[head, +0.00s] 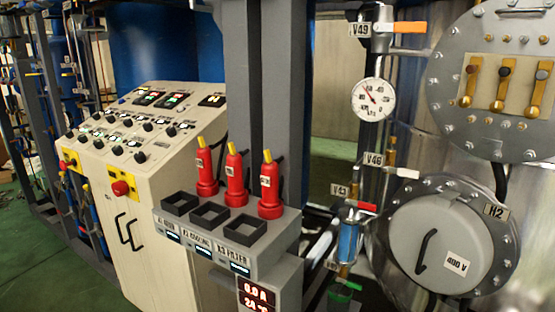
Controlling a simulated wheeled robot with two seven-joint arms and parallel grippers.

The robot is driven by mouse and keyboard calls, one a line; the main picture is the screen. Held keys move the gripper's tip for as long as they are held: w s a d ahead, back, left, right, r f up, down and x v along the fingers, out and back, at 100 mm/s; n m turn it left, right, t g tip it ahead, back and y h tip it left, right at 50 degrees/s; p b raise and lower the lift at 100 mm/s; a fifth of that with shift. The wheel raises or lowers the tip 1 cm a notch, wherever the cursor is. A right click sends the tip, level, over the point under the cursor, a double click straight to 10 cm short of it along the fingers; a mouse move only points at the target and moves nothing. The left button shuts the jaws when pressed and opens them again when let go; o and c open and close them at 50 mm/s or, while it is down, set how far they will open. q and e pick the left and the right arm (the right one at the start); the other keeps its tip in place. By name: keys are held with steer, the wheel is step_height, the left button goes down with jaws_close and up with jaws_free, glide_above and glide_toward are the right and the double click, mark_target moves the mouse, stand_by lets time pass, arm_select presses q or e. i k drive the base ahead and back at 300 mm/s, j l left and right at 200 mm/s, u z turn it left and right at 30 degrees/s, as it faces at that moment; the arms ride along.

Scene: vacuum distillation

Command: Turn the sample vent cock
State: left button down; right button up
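Several small valves stand on the pipework right of the grey column, and I cannot tell which is the sample vent cock. The valve tagged V49 has an orange lever (408,27) pointing right at the top. The valve tagged V46 has a white lever (402,173) pointing right. The valve tagged V43 has a red lever (361,206) above a blue cylinder (348,240). A green handle (346,284) sits lowest, beside a tag too small to read surely. Neither of my grippers shows in the head view.
A pressure gauge (372,99) hangs above V46. A round hatch (437,245) tagged H2 and a bolted flange (497,85) stand at right. A grey box (236,247) with three red plugs (270,190) juts out left of the valves. A control console (130,170) stands farther left.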

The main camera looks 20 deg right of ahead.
mark_target(404, 172)
steer(key=z, duration=1.4)
